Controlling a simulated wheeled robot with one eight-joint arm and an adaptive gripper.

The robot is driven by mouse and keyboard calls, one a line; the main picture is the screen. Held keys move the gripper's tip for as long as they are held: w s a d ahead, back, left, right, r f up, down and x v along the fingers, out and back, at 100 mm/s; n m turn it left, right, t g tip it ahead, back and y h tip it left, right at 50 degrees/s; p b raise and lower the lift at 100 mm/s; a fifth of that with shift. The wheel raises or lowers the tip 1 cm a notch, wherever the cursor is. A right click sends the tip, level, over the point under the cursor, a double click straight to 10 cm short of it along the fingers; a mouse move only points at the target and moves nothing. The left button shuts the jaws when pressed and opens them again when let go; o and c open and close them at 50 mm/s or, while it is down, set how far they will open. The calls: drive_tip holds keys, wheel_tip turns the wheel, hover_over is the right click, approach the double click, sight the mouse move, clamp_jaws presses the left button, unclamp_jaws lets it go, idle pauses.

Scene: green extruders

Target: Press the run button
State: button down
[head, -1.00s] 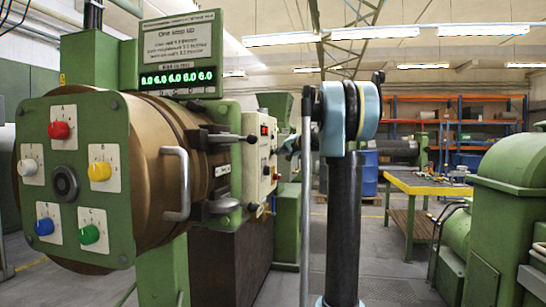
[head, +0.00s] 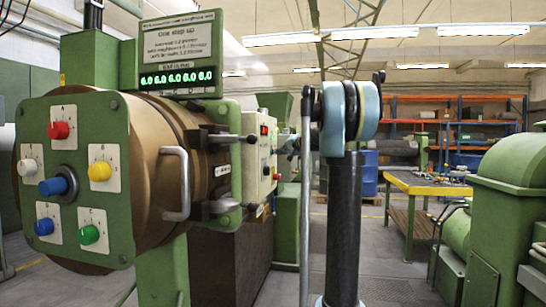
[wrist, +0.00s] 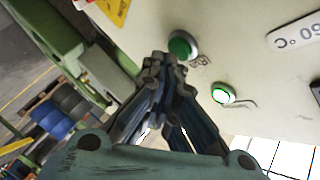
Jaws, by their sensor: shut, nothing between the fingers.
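A cream control panel (wrist: 240,40) fills much of the wrist view.
The extruder's green front plate (head: 75,112) holds several coloured knobs around a blue piece (head: 54,187) sticking out of the central opening. A metal handle (head: 178,185) projects beside it. A green machine (head: 515,200) stands at right. A yellow-edged workbench (head: 430,182) is behind.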

drive_tip(key=shift+s+d, duration=0.1)
drive_tip(key=shift+d, duration=0.25)
drive_tip(key=d, duration=0.1)
drive_tip(key=s+d, duration=0.1)
drive_tip(key=d, duration=0.2)
drive_tip(key=shift+s+d, duration=0.3)
drive_tip(key=shift+d, duration=0.1)
idle(0.5)
